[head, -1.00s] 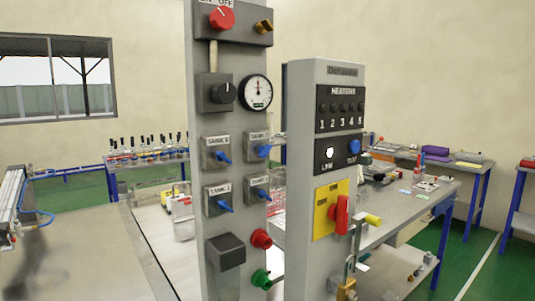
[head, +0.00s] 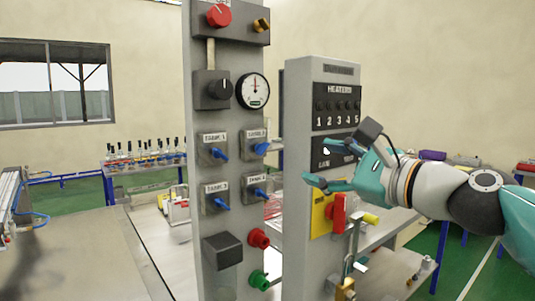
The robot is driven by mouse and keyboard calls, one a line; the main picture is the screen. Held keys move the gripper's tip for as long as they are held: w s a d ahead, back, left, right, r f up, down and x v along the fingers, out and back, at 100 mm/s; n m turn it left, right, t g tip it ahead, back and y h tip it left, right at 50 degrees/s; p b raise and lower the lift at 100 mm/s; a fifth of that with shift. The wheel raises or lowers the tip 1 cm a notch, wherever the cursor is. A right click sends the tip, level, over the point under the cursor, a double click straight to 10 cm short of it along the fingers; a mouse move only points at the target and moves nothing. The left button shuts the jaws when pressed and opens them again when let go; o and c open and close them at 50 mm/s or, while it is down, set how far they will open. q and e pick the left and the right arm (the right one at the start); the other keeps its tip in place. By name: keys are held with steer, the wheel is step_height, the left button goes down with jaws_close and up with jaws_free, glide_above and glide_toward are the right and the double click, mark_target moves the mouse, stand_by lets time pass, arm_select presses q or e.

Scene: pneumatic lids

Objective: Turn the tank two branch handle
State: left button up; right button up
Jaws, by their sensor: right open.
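The grey control panel (head: 198,115) stands upright left of centre. It carries tank valve plates in two rows, each with a blue handle: upper left (head: 219,154), upper right (head: 262,148), lower left (head: 221,203) and lower right (head: 260,193). The plate labels begin with TANK, but their numbers are too blurred to tell which is tank two. All the handles slant down, the upper right one less so. My right gripper (head: 338,157) is open and empty, in front of the heater panel, right of the handles and apart from them. My left gripper is out of view.
The heater panel (head: 298,110) with a red switch (head: 339,213) stands right of the control panel, behind my right gripper. A gauge (head: 253,91), a red knob (head: 259,238) and a green knob (head: 258,279) share the control panel. The space before the valve plates looks clear.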

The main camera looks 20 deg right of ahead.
mark_target(265, 150)
steer(key=p+x, duration=0.3)
steer(key=x, duration=1.3)
steer(key=shift+w+f, duration=0.15)
steer(key=shift+w, duration=0.05)
jaws_close()
